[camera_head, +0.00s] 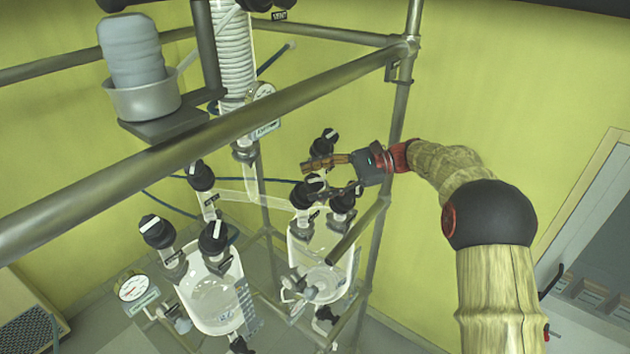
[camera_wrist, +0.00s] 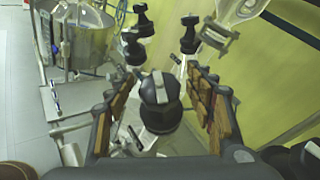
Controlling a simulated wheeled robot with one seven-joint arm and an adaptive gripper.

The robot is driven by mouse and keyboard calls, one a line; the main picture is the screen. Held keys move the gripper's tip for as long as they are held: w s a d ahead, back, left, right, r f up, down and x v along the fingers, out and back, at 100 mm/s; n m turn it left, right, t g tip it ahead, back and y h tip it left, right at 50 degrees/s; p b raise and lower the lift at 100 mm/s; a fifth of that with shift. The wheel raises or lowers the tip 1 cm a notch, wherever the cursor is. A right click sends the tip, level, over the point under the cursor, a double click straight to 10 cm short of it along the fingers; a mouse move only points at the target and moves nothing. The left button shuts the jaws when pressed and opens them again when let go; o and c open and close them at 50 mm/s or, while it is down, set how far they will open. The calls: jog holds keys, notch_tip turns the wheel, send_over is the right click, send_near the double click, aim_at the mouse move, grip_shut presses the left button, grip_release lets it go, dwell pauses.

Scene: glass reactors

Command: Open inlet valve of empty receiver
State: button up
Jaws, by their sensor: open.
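Two clear glass receivers hang in the frame in the head view: a left one (camera_head: 212,303) and a right one (camera_head: 322,262). I cannot tell surely which is empty. Black valve knobs with white pointer bars top both. My gripper (camera_head: 322,178) is open above the right receiver, by its knobs (camera_head: 313,186) and (camera_head: 343,199). In the wrist view, one black knob (camera_wrist: 160,92) with a pale bar stands between the open fingers (camera_wrist: 160,80), with gaps on both sides. The fingers do not hold it. Its lower stem is hidden.
A metal rail (camera_head: 200,140) crosses in front, and an upright post (camera_head: 392,150) stands close to my gripper. Another black knob (camera_head: 328,140) is just beyond the fingers. A coiled glass condenser (camera_head: 232,55) and a gauge (camera_head: 133,288) are to the left.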

jog(key=shift+d, duration=0.1)
jog(key=v, duration=1.1)
jog(key=shift+w+d, duration=0.15)
jog(key=shift+d, duration=0.2)
